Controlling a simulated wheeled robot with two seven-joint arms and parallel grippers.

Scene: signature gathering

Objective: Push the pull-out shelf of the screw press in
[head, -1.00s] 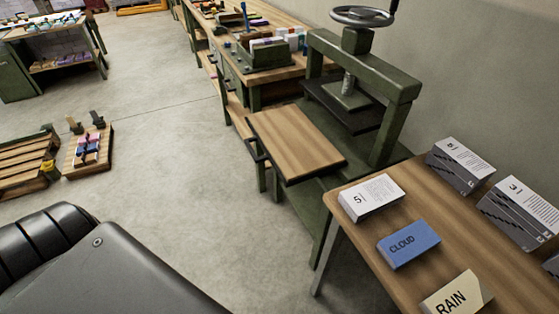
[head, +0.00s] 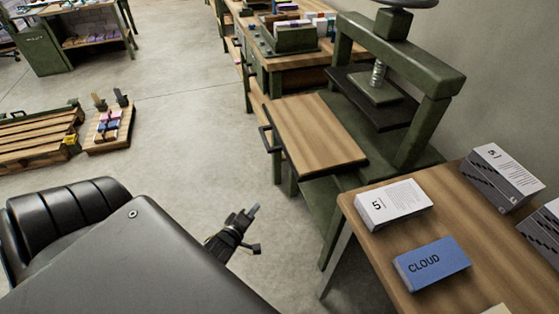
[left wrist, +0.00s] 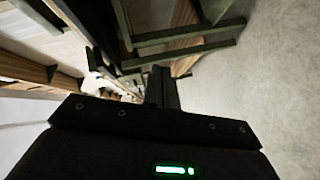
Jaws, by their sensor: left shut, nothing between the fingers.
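The green screw press (head: 434,74) stands against the wall at the upper right in the head view. Its wooden pull-out shelf (head: 312,136) sticks out toward the left, with a dark handle (head: 266,139) on its left edge. My left gripper (head: 252,212) is shut and empty, low in front of the shelf and apart from it. In the left wrist view its fingers (left wrist: 162,84) are together, pointing toward dark green frame bars (left wrist: 185,36). My right gripper is not in view.
A table (head: 375,262) at the right bears a white block (head: 393,204), a blue CLOUD block (head: 432,264) and grey stacks (head: 503,172). A workbench (head: 292,64) adjoins the press at the back. A pallet (head: 40,136) lies at the left. The floor between is clear.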

